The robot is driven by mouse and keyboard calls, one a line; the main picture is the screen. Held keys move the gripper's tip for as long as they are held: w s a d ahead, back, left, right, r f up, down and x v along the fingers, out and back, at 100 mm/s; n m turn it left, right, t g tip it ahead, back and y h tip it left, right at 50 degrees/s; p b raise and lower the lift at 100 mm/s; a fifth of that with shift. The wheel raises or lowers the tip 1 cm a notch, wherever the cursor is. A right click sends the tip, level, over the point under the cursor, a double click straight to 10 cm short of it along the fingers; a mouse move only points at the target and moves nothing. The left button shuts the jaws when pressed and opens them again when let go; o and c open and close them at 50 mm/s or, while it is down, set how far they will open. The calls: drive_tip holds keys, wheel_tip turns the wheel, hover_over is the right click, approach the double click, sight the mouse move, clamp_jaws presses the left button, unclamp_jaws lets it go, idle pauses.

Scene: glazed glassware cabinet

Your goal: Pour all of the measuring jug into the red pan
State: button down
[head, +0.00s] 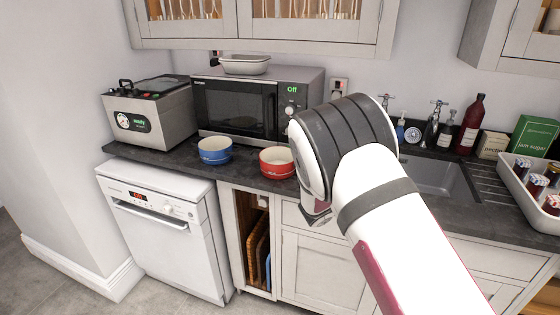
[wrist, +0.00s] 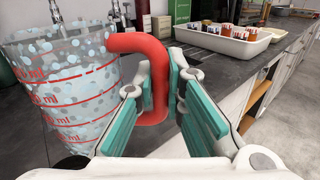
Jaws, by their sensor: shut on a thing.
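The measuring jug (wrist: 62,90) fills the left of the wrist view. It is clear, with red ml marks, pale blue and white contents and a red handle (wrist: 136,42). My gripper (wrist: 166,88) is shut on the handle, its teal-lined fingers on either side of it. The jug looks close to upright. In the head view my arm hides the gripper and jug. The red pan (head: 277,163) stands on the dark counter, left of my arm, with its right side close to the arm's outline. Its inside is pale.
A blue pan (head: 215,151) stands left of the red one, in front of the microwave (head: 258,103). A grey machine (head: 150,112) is at the counter's left end. Right of my arm are the sink (head: 436,176), bottles, and a white tray (head: 524,190) of jars.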

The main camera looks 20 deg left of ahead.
drive_tip(key=w+a+n+t+y+b, duration=0.1)
drive_tip(key=w+a+n+y+b, duration=0.1)
drive_tip(key=a+b, duration=0.6)
drive_tip(key=w+a+f+n+t+y+b, duration=0.1)
drive_tip(key=w+a+b, duration=0.4)
drive_tip(key=b, duration=1.3)
drive_tip(key=shift+a+n+t+y, duration=0.6)
drive_tip(key=shift+a+y, duration=0.5)
drive_tip(key=shift+a, duration=1.1)
drive_tip(key=shift+s, duration=0.1)
drive_tip(key=shift+r, duration=0.1)
